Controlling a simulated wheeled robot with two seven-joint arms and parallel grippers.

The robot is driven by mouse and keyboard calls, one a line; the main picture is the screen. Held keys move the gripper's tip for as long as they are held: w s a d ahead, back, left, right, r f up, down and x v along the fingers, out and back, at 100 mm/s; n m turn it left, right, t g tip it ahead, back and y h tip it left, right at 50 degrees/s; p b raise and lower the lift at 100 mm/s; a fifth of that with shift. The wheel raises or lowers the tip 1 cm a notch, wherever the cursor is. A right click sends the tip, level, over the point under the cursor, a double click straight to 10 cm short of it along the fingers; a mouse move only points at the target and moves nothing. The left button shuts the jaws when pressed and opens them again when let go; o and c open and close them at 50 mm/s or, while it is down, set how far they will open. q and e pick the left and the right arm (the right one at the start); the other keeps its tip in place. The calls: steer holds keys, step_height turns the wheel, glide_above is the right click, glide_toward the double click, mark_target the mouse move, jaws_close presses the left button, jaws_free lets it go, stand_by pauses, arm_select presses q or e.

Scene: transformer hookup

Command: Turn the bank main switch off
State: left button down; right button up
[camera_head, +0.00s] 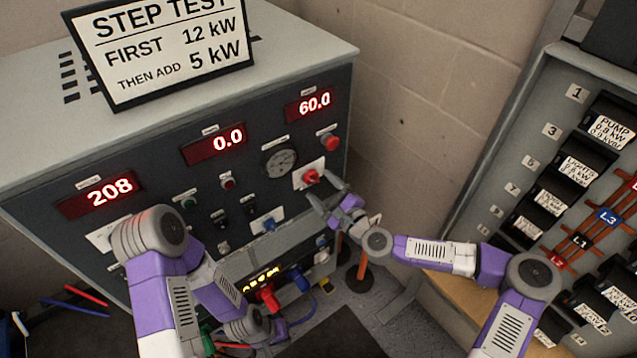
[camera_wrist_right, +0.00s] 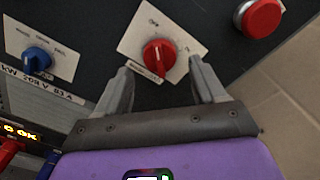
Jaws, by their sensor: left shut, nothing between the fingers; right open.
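A red rotary switch (camera_head: 311,177) sits on a pale square plate on the dark panel of the grey bank. It also shows in the right wrist view (camera_wrist_right: 157,54), with small markings above and to the right; its lettering is too small to read surely. My right gripper (camera_head: 328,190) is open in front of this switch. In the right wrist view its fingers (camera_wrist_right: 160,72) are spread, one to each side just below the knob; I cannot tell whether they touch the plate. My left gripper (camera_head: 284,328) is shut and empty, low before the panel, partly hidden by its arm.
A red push button (camera_head: 329,142) is above right of the switch, a blue rotary knob (camera_head: 266,224) below left. Red displays read 208, 0.0 and 60.0. Red and blue plugs (camera_head: 267,296) stick out below.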

steer(key=v, duration=0.5)
steer(key=shift+s+p, duration=0.1)
steer(key=shift+p, duration=0.2)
steer(key=s+a+f+n+g+h, duration=0.1)
steer(key=s+a+f+n+g, duration=0.2)
steer(key=s+f+n+g, duration=0.5)
steer(key=s+a+f+n+g, duration=0.1)
steer(key=s+a+f+n, duration=0.3)
steer(key=f, duration=0.7)
steer(key=s+d+f+n+g+h+p, duration=0.1)
steer(key=s+d+f+n+g+h, duration=0.4)
steer(key=s+d+f, duration=0.4)
steer(key=s+d, duration=0.3)
steer(key=s, duration=0.1)
steer(key=shift+d, duration=0.3)
steer(key=shift+f, duration=0.15)
steer(key=shift+c, duration=0.2)
